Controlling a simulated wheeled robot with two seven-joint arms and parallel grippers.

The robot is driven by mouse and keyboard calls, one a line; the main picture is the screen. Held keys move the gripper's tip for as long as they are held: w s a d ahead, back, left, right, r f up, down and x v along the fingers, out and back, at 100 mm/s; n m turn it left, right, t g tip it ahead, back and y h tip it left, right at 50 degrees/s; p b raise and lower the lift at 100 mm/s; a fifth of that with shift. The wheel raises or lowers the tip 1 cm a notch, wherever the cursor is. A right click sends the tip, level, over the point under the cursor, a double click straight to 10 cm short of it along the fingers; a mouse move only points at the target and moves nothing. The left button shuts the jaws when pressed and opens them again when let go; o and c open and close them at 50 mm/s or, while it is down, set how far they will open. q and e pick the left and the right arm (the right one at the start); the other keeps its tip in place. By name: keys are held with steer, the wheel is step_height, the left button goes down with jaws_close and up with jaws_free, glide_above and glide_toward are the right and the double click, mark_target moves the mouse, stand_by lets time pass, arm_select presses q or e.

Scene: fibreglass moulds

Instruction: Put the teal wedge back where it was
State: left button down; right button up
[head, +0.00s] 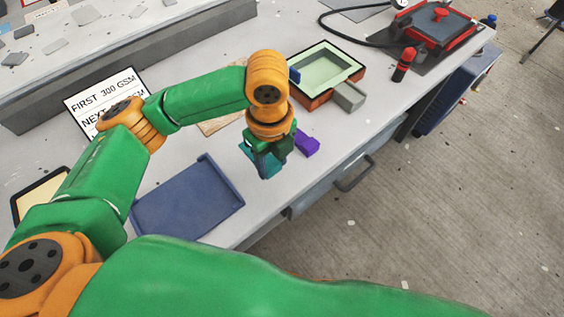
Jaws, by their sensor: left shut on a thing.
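My left gripper (264,168) comes down from above over the light grey bench. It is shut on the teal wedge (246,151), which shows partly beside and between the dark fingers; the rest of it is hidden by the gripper. I cannot tell whether the wedge touches the bench. A purple block (307,143) lies just right of the gripper. My right gripper is not in view.
A blue tray (175,205) lies left of the gripper. An orange-sided box with a pale green inside (325,67) and a grey block (349,96) stand behind right. A lettered sign (82,98), a red marker (403,66) and a red device (436,25) are farther off. The bench's front edge is close.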

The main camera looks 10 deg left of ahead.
arm_select(q)
steer(key=w+f, duration=0.1)
steer(key=w+d+f, duration=0.1)
steer(key=f, duration=0.1)
steer(key=shift+w, duration=0.35)
step_height(320, 180, down, 4)
steer(key=shift+w+a+r+p, duration=0.1)
steer(key=shift+w+r+p, duration=0.05)
steer(key=shift+r+p, duration=0.15)
steer(key=shift+f, duration=0.15)
steer(key=shift+c, duration=1.7)
jaws_free()
steer(key=shift+f, duration=0.1)
step_height(320, 180, up, 12)
steer(key=shift+r, duration=0.2)
